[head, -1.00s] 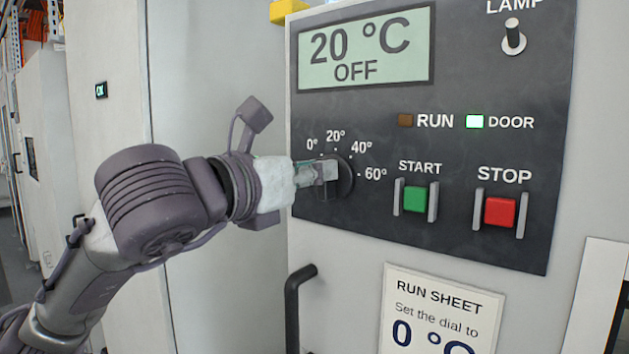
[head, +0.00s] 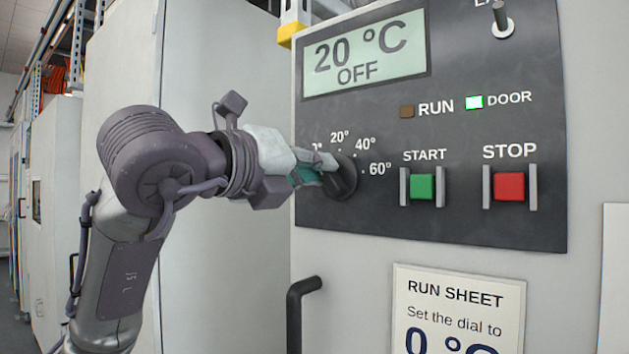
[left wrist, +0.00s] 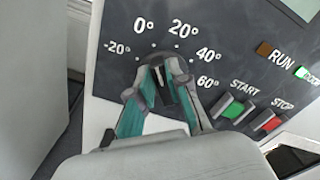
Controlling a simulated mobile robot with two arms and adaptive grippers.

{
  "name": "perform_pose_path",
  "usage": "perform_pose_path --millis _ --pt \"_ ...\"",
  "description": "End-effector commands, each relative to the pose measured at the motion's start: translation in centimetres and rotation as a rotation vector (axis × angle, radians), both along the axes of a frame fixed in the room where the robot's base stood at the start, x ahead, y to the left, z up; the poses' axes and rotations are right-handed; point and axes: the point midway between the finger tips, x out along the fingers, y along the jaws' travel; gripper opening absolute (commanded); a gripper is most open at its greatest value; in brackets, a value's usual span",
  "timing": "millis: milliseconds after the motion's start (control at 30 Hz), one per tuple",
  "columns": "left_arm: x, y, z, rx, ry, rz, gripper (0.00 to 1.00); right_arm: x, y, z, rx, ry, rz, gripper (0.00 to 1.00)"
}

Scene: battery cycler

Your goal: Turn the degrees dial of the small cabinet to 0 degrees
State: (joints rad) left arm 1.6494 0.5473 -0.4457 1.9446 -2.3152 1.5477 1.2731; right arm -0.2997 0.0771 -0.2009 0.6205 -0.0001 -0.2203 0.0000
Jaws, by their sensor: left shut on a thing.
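The degrees dial (head: 345,182) is a round black knob on the dark panel of the small cabinet. Marks at -20°, 0°, 20°, 40° and 60° run around it in the left wrist view. My left gripper (head: 328,165) reaches it from the left, its fingers shut on the knob's grip. In the left wrist view the fingers (left wrist: 164,72) lie on either side of the black grip. The fingers partly hide the dial, so I cannot tell its exact setting. The display (head: 366,55) reads 20 °C OFF. My right gripper is not in view.
Right of the dial are the green START button (head: 422,187) and red STOP button (head: 509,187), between metal guards. The DOOR light (head: 474,102) is lit. A black handle (head: 296,310) juts out below. A run sheet (head: 458,290) hangs under the panel.

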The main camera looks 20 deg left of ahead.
Motion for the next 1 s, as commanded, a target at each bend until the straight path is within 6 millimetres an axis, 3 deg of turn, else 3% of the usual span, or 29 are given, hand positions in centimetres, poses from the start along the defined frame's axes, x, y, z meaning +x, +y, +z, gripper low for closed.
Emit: perform_pose_path --millis 467,500,633,1000 --pt "0.02 0.09 0.12 -0.019 0.004 0.002 0.0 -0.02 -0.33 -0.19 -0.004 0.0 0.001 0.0" --pt "0.02 0.09 0.12 -0.019 0.004 0.002 0.18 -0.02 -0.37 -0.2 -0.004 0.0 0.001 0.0" --pt "0.02 0.08 0.1 -0.019 0.004 0.002 0.4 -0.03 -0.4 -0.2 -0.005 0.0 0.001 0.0" --pt "-0.33 0.17 0.06 -0.018 0.004 0.0 0.42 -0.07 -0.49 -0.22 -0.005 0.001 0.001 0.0"
